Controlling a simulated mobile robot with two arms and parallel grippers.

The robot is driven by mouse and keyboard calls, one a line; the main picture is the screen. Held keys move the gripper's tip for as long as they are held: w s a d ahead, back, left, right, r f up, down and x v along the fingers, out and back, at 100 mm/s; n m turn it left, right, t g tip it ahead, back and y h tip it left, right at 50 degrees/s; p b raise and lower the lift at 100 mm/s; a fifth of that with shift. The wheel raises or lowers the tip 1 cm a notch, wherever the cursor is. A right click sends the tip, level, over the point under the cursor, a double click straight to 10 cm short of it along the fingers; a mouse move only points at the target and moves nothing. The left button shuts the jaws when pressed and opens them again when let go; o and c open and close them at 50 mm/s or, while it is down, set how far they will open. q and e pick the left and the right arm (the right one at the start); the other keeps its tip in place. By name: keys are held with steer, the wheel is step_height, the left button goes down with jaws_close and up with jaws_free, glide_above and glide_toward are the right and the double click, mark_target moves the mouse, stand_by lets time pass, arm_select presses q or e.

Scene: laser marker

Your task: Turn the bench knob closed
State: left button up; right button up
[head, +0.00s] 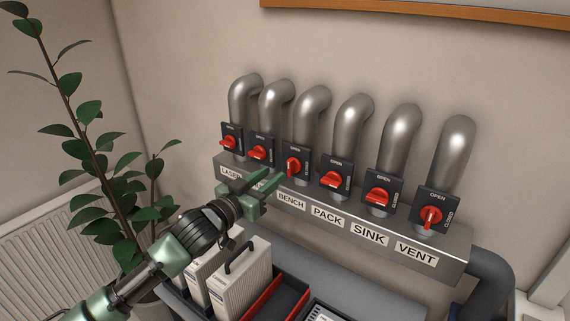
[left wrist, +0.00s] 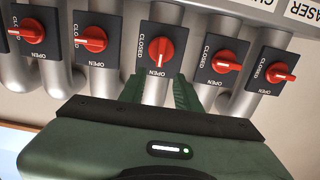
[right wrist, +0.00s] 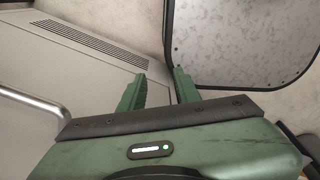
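The bench knob (head: 293,166) is the red handle on the third black plate from the left, above the BENCH label (head: 291,200). Its handle stands upright, in line with OPEN. In the left wrist view the bench knob (left wrist: 160,50) shows upside down, its handle pointing at OPEN. My left gripper (head: 272,177) is open and empty, just left of and in front of this knob, apart from it. In the left wrist view its fingers (left wrist: 158,88) lie on either side of the pipe line below the knob. My right gripper (right wrist: 160,78) is open and empty, away from the knobs.
The pack knob (head: 336,180) and another red knob (head: 259,153) flank the bench knob closely, both turned sideways. The vent knob (head: 431,216) stands upright. White boxes (head: 240,283) and a red tray (head: 275,300) sit below. A plant (head: 115,200) stands left.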

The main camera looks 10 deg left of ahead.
mark_target(288, 163)
arm_select(q)
steer(key=p+x, duration=0.1)
steer(key=x, duration=0.6)
steer(key=shift+p, duration=0.4)
steer(key=shift+c, duration=0.3)
steer(key=shift+f, duration=0.1)
jaws_close()
